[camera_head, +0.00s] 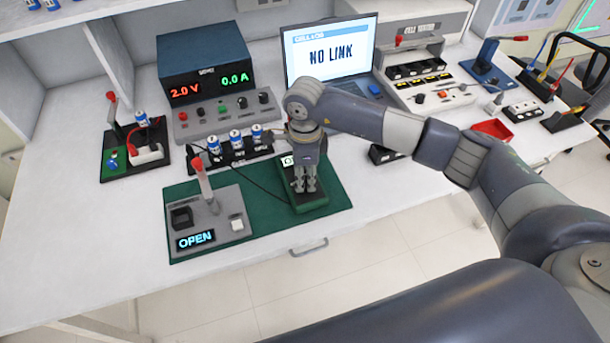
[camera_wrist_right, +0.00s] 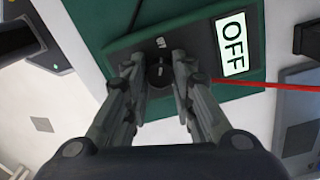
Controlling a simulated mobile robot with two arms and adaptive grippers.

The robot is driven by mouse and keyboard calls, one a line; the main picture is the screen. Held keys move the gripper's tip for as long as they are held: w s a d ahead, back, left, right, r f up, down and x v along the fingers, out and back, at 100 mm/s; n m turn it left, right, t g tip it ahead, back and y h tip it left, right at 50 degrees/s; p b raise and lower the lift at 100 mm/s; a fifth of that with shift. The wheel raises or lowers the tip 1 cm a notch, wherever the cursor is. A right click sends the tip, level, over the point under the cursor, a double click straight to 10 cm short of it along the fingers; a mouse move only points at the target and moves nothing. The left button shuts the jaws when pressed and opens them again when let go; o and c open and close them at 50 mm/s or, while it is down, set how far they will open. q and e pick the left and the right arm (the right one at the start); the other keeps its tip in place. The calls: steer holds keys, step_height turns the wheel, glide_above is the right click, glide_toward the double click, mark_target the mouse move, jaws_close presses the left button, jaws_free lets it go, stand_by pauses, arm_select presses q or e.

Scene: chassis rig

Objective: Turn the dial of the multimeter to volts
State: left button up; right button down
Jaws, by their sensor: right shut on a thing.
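The multimeter (camera_head: 312,201) is a dark green and black box lying on the green mat (camera_head: 340,195). Its white display reads "OFF" in the right wrist view (camera_wrist_right: 232,45). The round black dial (camera_wrist_right: 158,72) sits between the fingertips of my right gripper (camera_wrist_right: 156,75). In the head view my right gripper (camera_head: 304,185) points straight down over the multimeter and hides the dial. Its fingers are shut on the dial. My left gripper is not in view.
A grey fixture (camera_head: 212,220) with a red lever and an "OPEN" display stands left on the mat. A row of cells (camera_head: 236,142) stands behind it. A power supply (camera_head: 207,80) and a laptop reading "NO LINK" (camera_head: 332,50) stand at the back. A red lead (camera_wrist_right: 285,86) runs beside the multimeter.

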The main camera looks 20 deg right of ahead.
steer(key=m+b, duration=0.1)
steer(key=m, duration=0.3)
steer(key=shift+b, duration=0.4)
steer(key=shift+m+b, duration=0.45)
steer(key=shift+m, duration=1.65)
steer(key=c, duration=1.3)
jaws_free()
